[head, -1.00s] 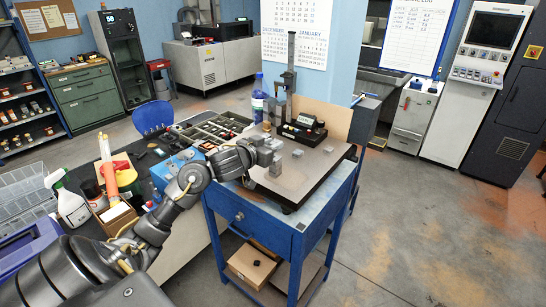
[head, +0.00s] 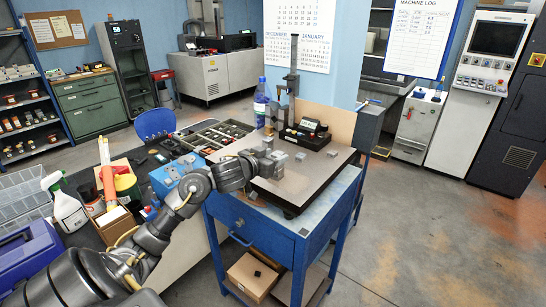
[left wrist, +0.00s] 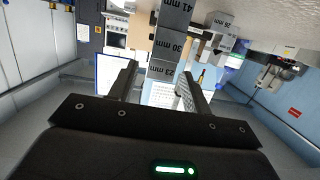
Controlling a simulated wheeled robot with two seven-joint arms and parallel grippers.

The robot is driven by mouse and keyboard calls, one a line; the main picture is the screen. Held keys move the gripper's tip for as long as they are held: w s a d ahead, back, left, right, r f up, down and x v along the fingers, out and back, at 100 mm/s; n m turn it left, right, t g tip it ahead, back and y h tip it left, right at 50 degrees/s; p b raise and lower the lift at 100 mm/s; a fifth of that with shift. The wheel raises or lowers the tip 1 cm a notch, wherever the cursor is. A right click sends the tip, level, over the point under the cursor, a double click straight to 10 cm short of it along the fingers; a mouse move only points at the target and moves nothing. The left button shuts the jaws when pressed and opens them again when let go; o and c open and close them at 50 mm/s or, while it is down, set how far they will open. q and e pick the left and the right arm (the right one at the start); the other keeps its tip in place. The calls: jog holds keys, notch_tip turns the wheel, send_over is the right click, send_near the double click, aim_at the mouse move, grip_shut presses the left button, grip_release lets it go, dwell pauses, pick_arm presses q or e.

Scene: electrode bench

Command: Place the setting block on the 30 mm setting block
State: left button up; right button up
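A stack of grey setting blocks shows upside down in the left wrist view. It has the 41 mm block (left wrist: 173,14) nearest the plate, the 30 mm block (left wrist: 167,43) on it, and the 23 mm block (left wrist: 161,71) outermost. My left gripper (left wrist: 158,78) has its fingers on both sides of the 23 mm block, with a gap at the left finger; it looks open. In the head view my left gripper (head: 266,158) is at the stack on the plate and partly hides it. My right gripper is in neither view.
The dark-edged plate (head: 305,180) lies on a blue cart. A 26 mm block (left wrist: 222,20) stands beside the stack. A gauge stand (head: 293,85) and dark display box (head: 307,134) are behind.

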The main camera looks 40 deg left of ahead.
pick_arm(q)
jog(key=shift+r, duration=0.3)
jog(key=a+p+v, duration=0.1)
jog(key=v, duration=1.1)
jog(key=shift+d, duration=0.45)
